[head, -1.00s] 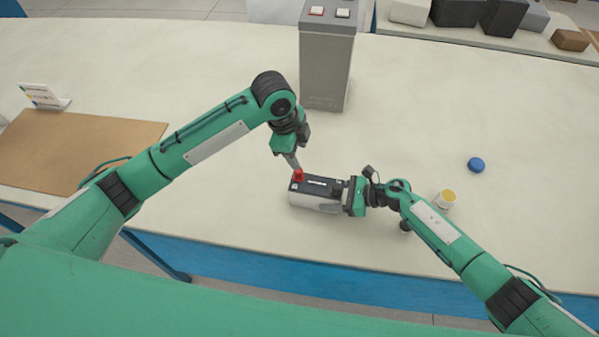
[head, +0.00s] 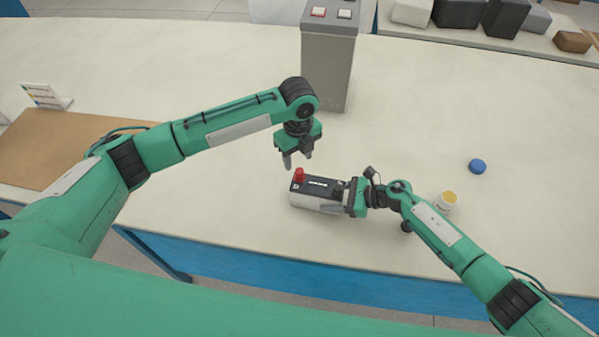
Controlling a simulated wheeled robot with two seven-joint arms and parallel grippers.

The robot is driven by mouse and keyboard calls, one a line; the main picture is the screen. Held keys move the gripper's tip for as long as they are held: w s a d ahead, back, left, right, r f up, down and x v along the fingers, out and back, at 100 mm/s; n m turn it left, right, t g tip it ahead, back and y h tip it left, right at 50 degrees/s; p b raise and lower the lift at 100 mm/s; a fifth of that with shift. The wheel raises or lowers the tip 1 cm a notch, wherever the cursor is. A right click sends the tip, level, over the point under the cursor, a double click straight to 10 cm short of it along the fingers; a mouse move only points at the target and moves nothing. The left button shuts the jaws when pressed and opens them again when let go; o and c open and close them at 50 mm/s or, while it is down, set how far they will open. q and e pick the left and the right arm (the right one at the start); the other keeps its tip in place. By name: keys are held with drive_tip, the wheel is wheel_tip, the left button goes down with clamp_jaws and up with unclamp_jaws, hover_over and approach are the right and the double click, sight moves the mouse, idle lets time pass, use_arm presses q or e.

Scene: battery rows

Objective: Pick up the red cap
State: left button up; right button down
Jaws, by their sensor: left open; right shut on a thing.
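The red cap (head: 299,174) sits on the left end of the battery (head: 316,192), a light block with a dark top, on the table. My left gripper (head: 297,160) is open and empty, just above the red cap and apart from it, its fingers pointing down. My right gripper (head: 352,197) is shut on the right end of the battery. The part of the battery between its fingers is partly hidden.
A grey post (head: 327,65) with red and white buttons stands behind. A blue round thing (head: 477,166) and a white jar with a yellow top (head: 446,202) are at right. A brown board (head: 70,150) and small sign (head: 45,96) are at left.

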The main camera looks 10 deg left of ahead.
sight(299, 170)
use_arm(q)
drive_tip(key=shift+w+d+f, duration=0.1)
drive_tip(key=shift+f, duration=1.3)
drive_tip(key=shift+w+d+f, duration=0.1)
drive_tip(key=shift+f, duration=1.25)
drive_tip(key=c, duration=1)
